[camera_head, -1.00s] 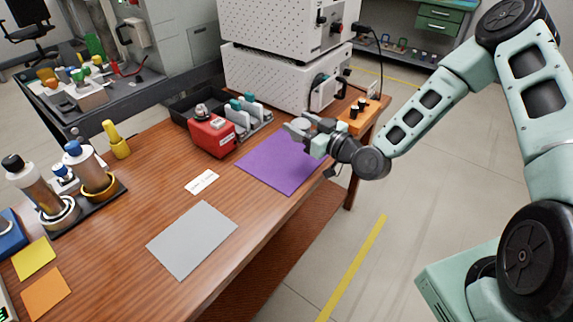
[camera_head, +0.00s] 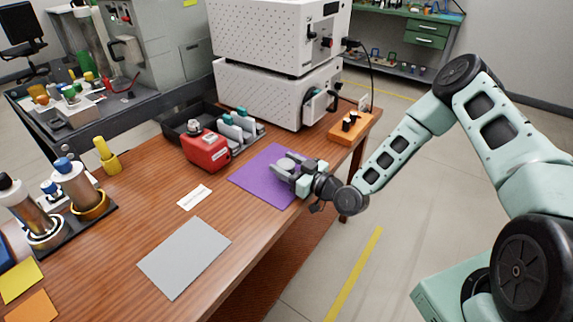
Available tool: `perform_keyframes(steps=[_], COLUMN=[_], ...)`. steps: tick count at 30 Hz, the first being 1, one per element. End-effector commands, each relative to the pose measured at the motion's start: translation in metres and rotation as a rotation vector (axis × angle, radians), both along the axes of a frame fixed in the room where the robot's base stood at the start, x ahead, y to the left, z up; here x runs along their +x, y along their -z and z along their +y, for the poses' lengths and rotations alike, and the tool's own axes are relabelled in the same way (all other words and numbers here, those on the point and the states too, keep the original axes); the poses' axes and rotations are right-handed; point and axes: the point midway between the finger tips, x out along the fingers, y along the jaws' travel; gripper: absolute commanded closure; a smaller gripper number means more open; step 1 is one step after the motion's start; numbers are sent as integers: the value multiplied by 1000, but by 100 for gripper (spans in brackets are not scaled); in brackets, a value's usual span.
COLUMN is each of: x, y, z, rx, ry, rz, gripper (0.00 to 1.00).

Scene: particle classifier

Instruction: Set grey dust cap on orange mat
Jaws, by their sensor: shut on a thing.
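The grey dust cap (camera_head: 286,163) is a small round pale piece between the fingers of my gripper (camera_head: 284,170). My gripper is shut on it, low over the purple mat (camera_head: 252,186). I cannot tell whether the cap touches the mat. The orange mat (camera_head: 32,307) lies at the near left corner of the table, partly cut off by the picture's bottom edge, far from my gripper.
A yellow mat (camera_head: 20,281) lies beside the orange one. A grey mat (camera_head: 184,257) lies mid-table near a white label (camera_head: 194,197). A red box (camera_head: 206,151), bottles (camera_head: 77,185) and a white perforated instrument (camera_head: 275,92) stand behind.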

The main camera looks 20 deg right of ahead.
Motion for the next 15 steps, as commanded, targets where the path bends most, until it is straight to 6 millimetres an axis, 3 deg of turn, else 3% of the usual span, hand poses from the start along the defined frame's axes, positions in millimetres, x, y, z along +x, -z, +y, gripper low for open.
perform_keyframes(steps=[8, 9, 10, 11, 15], x=[0, 0, 0, 0, 0], y=[4, 3, 2, 2, 2], z=[0, 0, 0, 0, 0], rx=[0, 0, 0, 0, 0], ry=[0, 0, 1, 1, 1], rz=[0, 0, 0, 0, 0], gripper=[68, 38, 30, 25, 25])
